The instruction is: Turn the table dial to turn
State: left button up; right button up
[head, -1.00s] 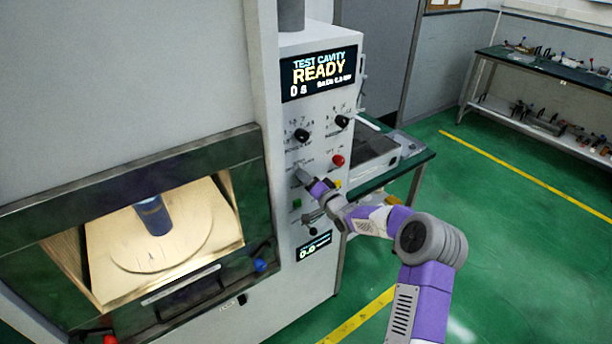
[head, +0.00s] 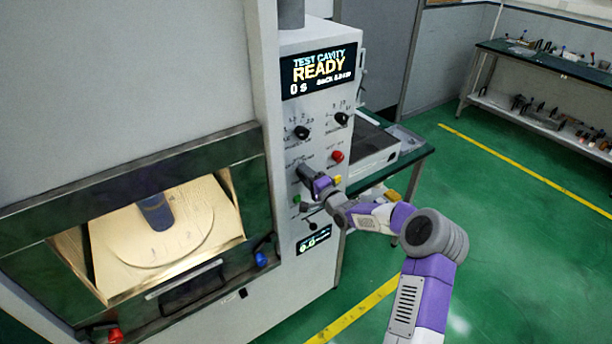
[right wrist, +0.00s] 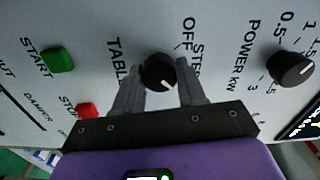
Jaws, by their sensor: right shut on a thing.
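The table dial (right wrist: 158,72) is a small round black knob with a pale pointer line, on the grey control panel (head: 290,225). Lettering beside it reads "TABL…", "OFF" and "STE…", partly covered by my fingers. My right gripper (right wrist: 160,84) is shut on the dial, one finger on each side of it. In the head view my right gripper (head: 304,172) is at the panel's middle and hides the dial. The panel's screen (head: 318,72) reads "TEST CAVITY READY" and "0 s". My left gripper is not in view.
Beside the dial are a green start button (right wrist: 58,60), a red stop button (right wrist: 88,110) and a black power knob (right wrist: 291,68). The cavity window (head: 165,235) is at left. A green-topped bench (head: 400,172) stands behind my right arm.

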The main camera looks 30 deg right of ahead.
jog(key=o, duration=1.1)
jog(key=shift+c, duration=0.2)
jog(key=shift+s, duration=0.1)
jog(key=s, duration=0.7)
jog(key=shift+s+d, duration=0.2)
jog(key=shift+d, duration=0.1)
